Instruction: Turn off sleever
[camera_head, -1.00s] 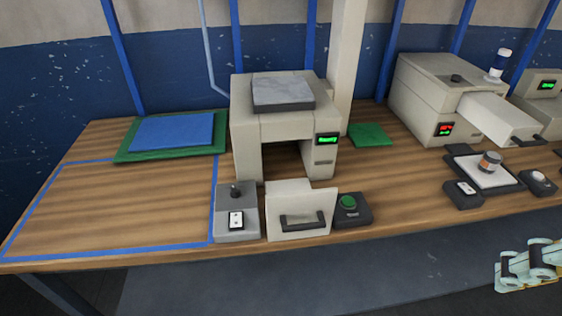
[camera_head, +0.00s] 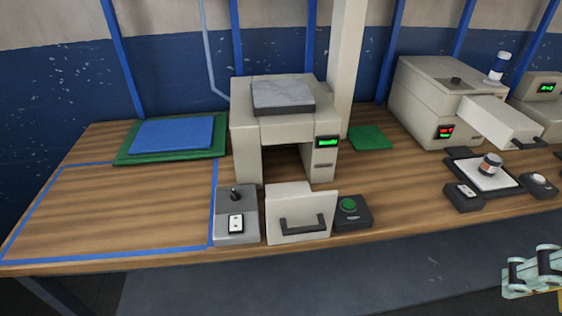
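No label in view names the sleever, so I cannot tell for certain which machine it is. A beige machine (camera_head: 245,145) with an open arch stands mid-table, with a lit green display (camera_head: 327,142) on its front right. A grey control box (camera_head: 237,226) with a small black lever (camera_head: 235,194) and a white switch plate (camera_head: 236,223) stands at its front left. A black box with a round green button (camera_head: 348,204) stands at its front right.
A second beige machine (camera_head: 420,100) with red and green displays stands at right. Before it are a white-topped tray (camera_head: 499,182) with a small jar, a black switch box (camera_head: 463,196) and a button box (camera_head: 538,184). Blue tape outlines clear wood at left.

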